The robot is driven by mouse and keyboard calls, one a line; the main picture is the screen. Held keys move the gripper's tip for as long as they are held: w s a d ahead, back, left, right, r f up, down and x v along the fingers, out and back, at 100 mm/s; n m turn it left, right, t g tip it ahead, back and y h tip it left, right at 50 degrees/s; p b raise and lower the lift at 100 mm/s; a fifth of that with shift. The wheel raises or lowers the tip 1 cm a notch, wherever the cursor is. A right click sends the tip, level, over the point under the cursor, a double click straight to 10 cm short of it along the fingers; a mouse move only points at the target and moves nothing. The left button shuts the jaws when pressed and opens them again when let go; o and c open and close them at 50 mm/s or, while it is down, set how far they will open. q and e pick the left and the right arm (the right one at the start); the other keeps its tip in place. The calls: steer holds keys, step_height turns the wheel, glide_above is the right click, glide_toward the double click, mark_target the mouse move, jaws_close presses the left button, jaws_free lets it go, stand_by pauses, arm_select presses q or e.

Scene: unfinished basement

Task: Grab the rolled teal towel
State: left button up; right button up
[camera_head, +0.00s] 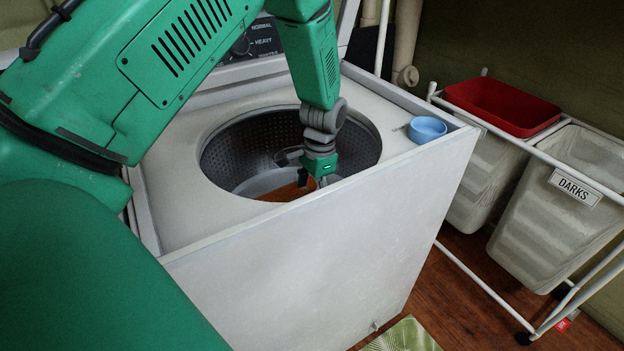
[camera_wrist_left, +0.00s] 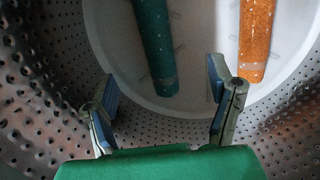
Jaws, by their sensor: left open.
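The rolled teal towel (camera_wrist_left: 154,45) lies in the washer drum, on the pale round surface at its bottom. It shows in the left wrist view from the top edge down to its near end. My left gripper (camera_wrist_left: 162,75) is open, its two fingers spread to either side of the towel's near end in that picture, with nothing between them held. In the head view my left gripper (camera_head: 318,172) reaches down into the drum opening, and I cannot make out the teal towel there. My right gripper is not in view.
An orange roll (camera_wrist_left: 256,38) lies right of the teal one; orange also shows in the drum (camera_head: 284,193). The perforated drum wall (camera_wrist_left: 40,95) surrounds the gripper. A blue bowl (camera_head: 427,129) sits on the washer top (camera_head: 185,170). Hampers (camera_head: 548,225) and a red bin (camera_head: 502,104) stand right.

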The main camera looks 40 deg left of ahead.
arm_select(q)
steer(key=f, duration=0.3)
steer(key=shift+s+a, duration=0.25)
steer(key=f, duration=0.2)
steer(key=d+f+b, duration=0.1)
steer(key=f, duration=0.1)
steer(key=shift+s, duration=0.15)
steer(key=shift+d+f, duration=0.15)
steer(key=shift+f, duration=0.4)
steer(key=f, duration=0.2)
steer(key=a+f+b, duration=0.1)
steer(key=f, duration=0.2)
steer(key=shift+s+f, duration=0.1)
steer(key=shift+f, duration=0.15)
steer(key=shift+d+r, duration=0.1)
steer(key=shift+d, duration=0.25)
steer(key=c, duration=1.2)
steer(key=shift+a, duration=0.2)
steer(key=shift+c, duration=0.7)
